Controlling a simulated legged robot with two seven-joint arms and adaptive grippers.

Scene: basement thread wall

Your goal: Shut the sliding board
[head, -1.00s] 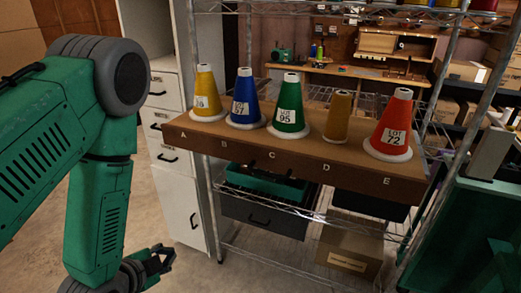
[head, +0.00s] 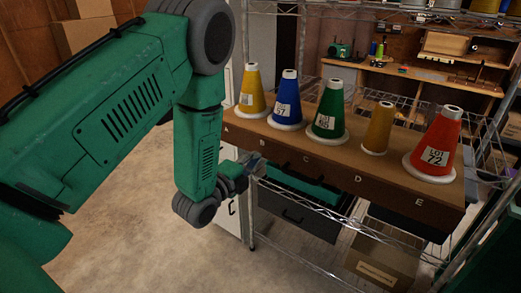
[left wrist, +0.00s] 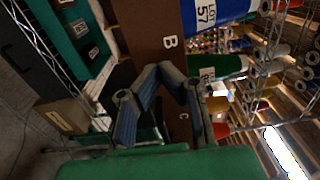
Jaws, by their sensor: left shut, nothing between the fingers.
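The sliding board (head: 345,175) is a brown board with a dark front edge lettered A to E, on a wire rack. It carries a row of thread cones: yellow (head: 252,92), blue (head: 287,98), green (head: 327,112), a smaller ochre one (head: 379,130) and red (head: 437,145). My left gripper (head: 258,166) is shut and empty, near the board's front edge below A and B. In the left wrist view the shut fingers (left wrist: 160,70) overlap the lettered front (left wrist: 138,30) between B and C. I cannot tell whether they touch. My right gripper is out of view.
Below the board, a lower wire shelf holds a dark bin (head: 295,215). A cardboard box (head: 382,265) stands lower right. A white cabinet (head: 230,215) is partly behind my left arm. A workbench (head: 420,85) is behind the rack. The floor at lower left is clear.

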